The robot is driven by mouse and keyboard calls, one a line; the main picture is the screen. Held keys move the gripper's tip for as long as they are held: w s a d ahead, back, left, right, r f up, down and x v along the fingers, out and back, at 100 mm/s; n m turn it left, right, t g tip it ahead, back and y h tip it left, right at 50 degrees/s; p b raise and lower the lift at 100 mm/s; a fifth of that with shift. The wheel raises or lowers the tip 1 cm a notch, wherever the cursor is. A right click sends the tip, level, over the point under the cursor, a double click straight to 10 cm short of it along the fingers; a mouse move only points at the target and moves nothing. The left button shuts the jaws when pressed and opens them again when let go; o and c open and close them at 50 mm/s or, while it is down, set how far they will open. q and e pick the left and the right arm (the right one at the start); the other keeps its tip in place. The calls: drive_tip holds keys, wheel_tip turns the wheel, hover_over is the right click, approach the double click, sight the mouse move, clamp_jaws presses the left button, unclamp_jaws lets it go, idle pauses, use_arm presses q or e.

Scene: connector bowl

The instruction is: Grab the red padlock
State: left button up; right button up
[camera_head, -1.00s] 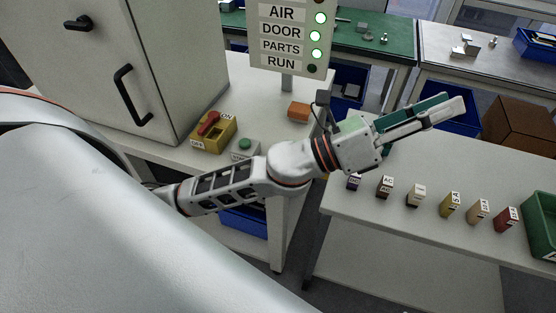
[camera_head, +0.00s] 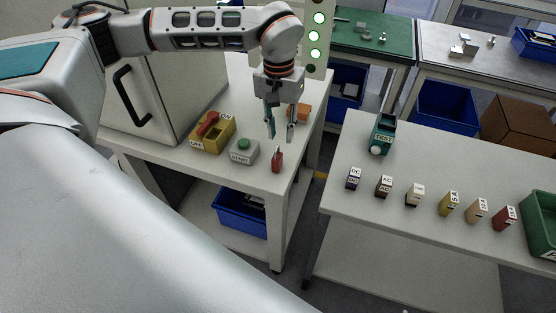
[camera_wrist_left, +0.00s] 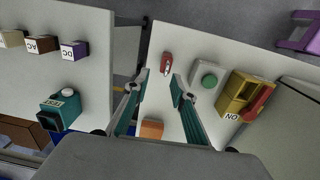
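My left gripper (camera_head: 281,139) is open and empty, pointing down just above and behind the padlock. Its two fingers are spread apart in the left wrist view (camera_wrist_left: 158,84), not touching the padlock. My right gripper is not in view.
A green-button box (camera_head: 244,152) and a yellow switch box with a red handle (camera_head: 212,133) stand left of the padlock. An orange block (camera_head: 304,112) lies behind the gripper. A teal tester (camera_head: 383,134) and several labelled blocks stand on the right table (camera_head: 400,229).

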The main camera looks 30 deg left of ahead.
sight(277, 146)
use_arm(q)
drive_tip(key=shift+a, duration=0.65)
drive_tip(key=shift+a+f, duration=0.1)
drive_tip(key=shift+f, duration=0.25)
wheel_tip(277, 146, down, 7)
drive_tip(key=shift+r, duration=0.15)
drive_tip(key=shift+d, duration=0.2)
clamp_jaws()
